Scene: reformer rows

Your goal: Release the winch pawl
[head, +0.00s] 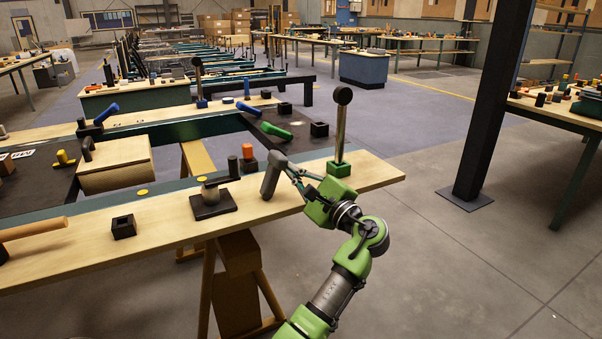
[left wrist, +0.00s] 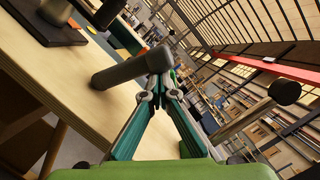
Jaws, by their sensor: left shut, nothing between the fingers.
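My left gripper (head: 292,176) is at the right part of the wooden bench plank, its teal fingers closed together. A grey L-shaped handle (head: 270,177) stands right at its fingertips. In the left wrist view the handle (left wrist: 122,72) lies just beyond the closed fingertips (left wrist: 158,92); I cannot tell whether they touch it. Left of the handle, a black plate (head: 214,207) carries a grey drum-like part with a dark lever (head: 219,180). I cannot tell which part is the winch pawl. My right gripper is not in view.
A tall metal lever with a black knob (head: 342,97) rises from a green base just behind my gripper. A black square socket (head: 123,227) and a wooden rod (head: 33,229) are farther left on the plank. A dark pillar (head: 492,110) stands right; the floor between is clear.

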